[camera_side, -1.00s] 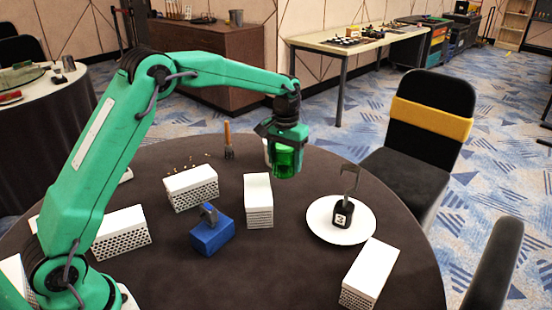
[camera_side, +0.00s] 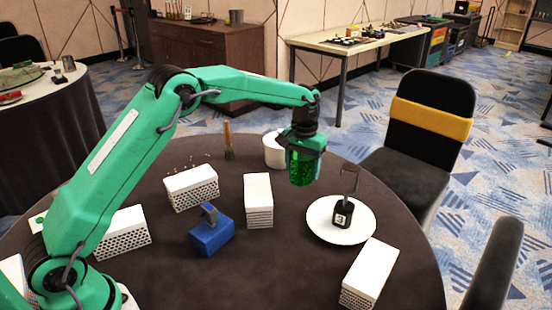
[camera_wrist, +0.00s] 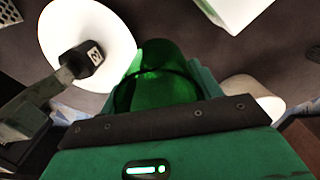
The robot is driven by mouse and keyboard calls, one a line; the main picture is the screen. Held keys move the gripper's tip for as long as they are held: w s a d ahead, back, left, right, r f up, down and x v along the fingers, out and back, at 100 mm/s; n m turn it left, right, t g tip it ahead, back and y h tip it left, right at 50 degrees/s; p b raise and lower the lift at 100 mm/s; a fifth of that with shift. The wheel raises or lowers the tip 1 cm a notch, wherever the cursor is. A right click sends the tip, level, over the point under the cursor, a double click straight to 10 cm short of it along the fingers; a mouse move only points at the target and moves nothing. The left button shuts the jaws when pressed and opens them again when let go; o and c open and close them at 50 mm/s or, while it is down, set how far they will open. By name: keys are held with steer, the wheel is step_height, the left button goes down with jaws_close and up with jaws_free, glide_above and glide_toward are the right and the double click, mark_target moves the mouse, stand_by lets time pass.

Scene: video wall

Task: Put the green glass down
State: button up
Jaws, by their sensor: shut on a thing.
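The green glass (camera_side: 302,168) is translucent and hangs upright in my gripper (camera_side: 303,148), which is shut on it. In the side view its bottom is over the dark round table, between the white box in the middle and the white plate; I cannot tell how far above the surface it is. In the wrist view the green glass (camera_wrist: 158,85) shows in front of the gripper body, with the white plate to its left. The gripper body hides part of the glass.
A white cup (camera_side: 273,150) stands just behind the glass. White perforated boxes (camera_side: 258,200) and a blue block (camera_side: 211,236) stand nearby. Bare dark table (camera_side: 290,260) lies in front.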

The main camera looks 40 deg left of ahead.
steer(key=w+a+f, duration=0.1)
steer(key=a, duration=0.1)
steer(key=w+a+f, duration=0.1)
steer(key=a+f, duration=0.1)
steer(key=w+a+f, duration=0.1)
steer(key=a, duration=0.1)
steer(key=shift+w+a+f, duration=0.2)
steer(key=shift+w+a, duration=0.05)
steer(key=shift+f, duration=1.95)
steer(key=shift+f, duration=0.2)
steer(key=o, duration=1.1)
steer(key=shift+r, duration=0.1)
step_height(320, 180, up, 12)
steer(key=shift+r, duration=0.1)
steer(key=shift+r, duration=0.1)
